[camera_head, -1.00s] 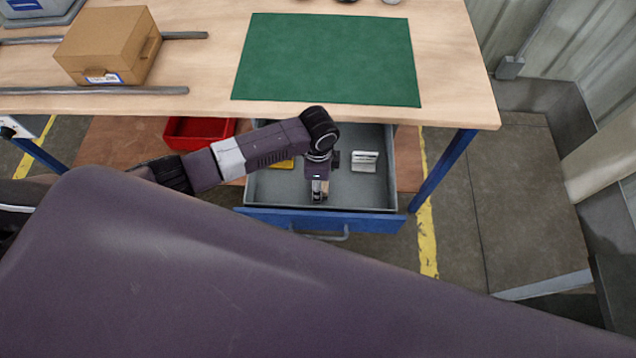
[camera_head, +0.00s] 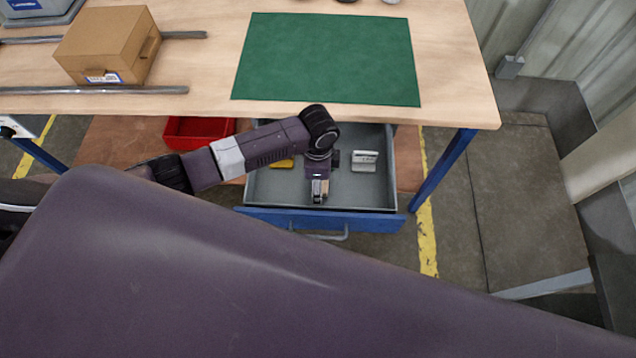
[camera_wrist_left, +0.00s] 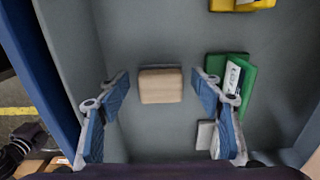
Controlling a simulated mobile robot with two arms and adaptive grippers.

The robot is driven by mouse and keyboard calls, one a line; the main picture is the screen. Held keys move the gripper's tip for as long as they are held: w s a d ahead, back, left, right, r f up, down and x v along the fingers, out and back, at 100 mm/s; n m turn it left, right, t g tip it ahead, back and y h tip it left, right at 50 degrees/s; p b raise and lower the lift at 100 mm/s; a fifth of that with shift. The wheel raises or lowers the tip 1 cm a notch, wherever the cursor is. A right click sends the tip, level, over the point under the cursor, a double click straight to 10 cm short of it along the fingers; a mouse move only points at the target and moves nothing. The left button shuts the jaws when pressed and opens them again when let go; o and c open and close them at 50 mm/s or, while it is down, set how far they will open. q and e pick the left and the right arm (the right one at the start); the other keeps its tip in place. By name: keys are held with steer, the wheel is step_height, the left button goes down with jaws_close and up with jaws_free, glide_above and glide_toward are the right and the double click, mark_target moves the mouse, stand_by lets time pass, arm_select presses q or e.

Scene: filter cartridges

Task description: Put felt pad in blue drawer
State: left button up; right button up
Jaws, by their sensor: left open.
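The blue drawer (camera_head: 318,219) is pulled out under the table, its grey inside showing. My left gripper (camera_head: 320,192) points down into it, near the drawer front. In the left wrist view, the gripper (camera_wrist_left: 161,88) is open, with its two fingers apart. A small beige block (camera_wrist_left: 160,86), which appears to be the felt pad, lies on the grey drawer floor between the fingers. Neither finger appears to touch it. In the head view my gripper and arm hide it. My right gripper is not in view.
The drawer also holds a yellow item (camera_head: 283,164), a grey-white item (camera_head: 364,160) and a green item with a white label (camera_wrist_left: 230,82). A red bin (camera_head: 192,132) sits left of the drawer. A green mat (camera_head: 328,58) and a cardboard box (camera_head: 108,45) are on the tabletop.

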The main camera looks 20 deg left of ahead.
arm_select(q)
step_height(320, 180, up, 11)
steer(key=shift+r, duration=0.2)
steer(key=shift+f, duration=0.1)
stand_by(0.5)
